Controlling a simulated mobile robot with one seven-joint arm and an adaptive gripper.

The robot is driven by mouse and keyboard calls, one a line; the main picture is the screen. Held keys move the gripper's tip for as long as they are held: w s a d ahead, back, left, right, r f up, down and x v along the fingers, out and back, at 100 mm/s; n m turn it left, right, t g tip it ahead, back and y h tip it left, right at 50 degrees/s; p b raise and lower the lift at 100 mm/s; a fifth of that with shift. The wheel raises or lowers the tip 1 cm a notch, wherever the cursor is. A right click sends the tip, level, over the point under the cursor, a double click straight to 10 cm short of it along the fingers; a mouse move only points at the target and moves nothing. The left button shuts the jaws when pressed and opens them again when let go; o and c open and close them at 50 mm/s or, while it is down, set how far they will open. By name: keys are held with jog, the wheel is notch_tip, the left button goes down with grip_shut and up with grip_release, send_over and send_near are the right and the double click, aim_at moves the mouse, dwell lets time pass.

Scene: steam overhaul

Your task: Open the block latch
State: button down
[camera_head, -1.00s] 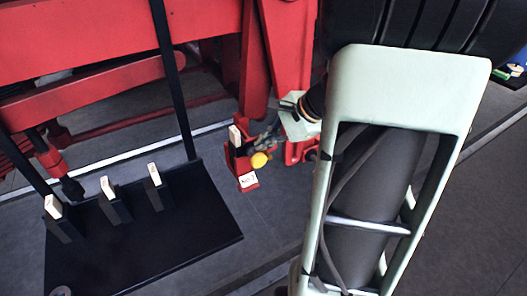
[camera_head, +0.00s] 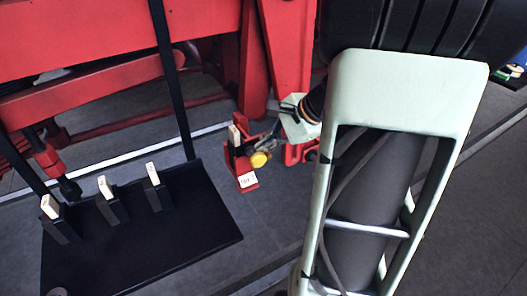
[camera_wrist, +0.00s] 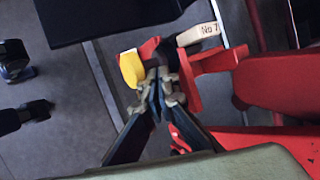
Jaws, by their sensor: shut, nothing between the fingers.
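The block latch is a small red bracket (camera_head: 243,166) with a round yellow knob (camera_head: 260,160), standing on the grey floor beside the red machine. A pale lever tip (camera_head: 234,135) rises from its back. The knob (camera_wrist: 131,68) and red bracket (camera_wrist: 222,61) also show in the wrist view, with a pale "No 7" piece (camera_wrist: 198,34) at the top. My gripper (camera_wrist: 160,76) is shut and empty, its fingertips just right of the knob in the wrist view. I cannot tell whether they touch it. In the head view my gripper (camera_head: 268,143) partly hides the latch's right side.
The red machine frame (camera_head: 265,70) stands close behind the latch. Bare floor (camera_head: 265,215) lies in front.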

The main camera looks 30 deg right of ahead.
aim_at(267, 155)
jog(key=shift+s+d+f+b, duration=0.1)
jog(key=shift+s+f+b, duration=0.1)
jog(key=shift+f+b, duration=0.4)
jog(key=shift+s+d+f+b, duration=0.1)
jog(key=shift+s+f+b, duration=0.05)
jog(key=shift+f+b, duration=0.45)
dwell(0.5)
jog(key=shift+w+d+f, duration=0.1)
jog(key=shift+w+f, duration=0.1)
jog(key=shift+w, duration=0.15)
jog(key=shift+d+f+b, duration=0.2)
jog(key=shift+f+b, duration=0.4)
jog(key=shift+b, duration=0.2)
dwell(0.6)
jog(key=shift+r, duration=0.1)
dwell(0.5)
jog(key=shift+a+r+p, duration=0.2)
jog(key=shift+r+p, duration=0.55)
jog(key=shift+r, duration=0.1)
jog(key=shift+a+r+p, duration=0.15)
jog(key=shift+r+p, duration=0.55)
jog(key=shift+r, duration=0.15)
jog(key=shift+a+r+p, duration=0.3)
jog(key=shift+r+p, duration=0.4)
jog(key=shift+r, duration=0.2)
jog(key=shift+r, duration=0.1)
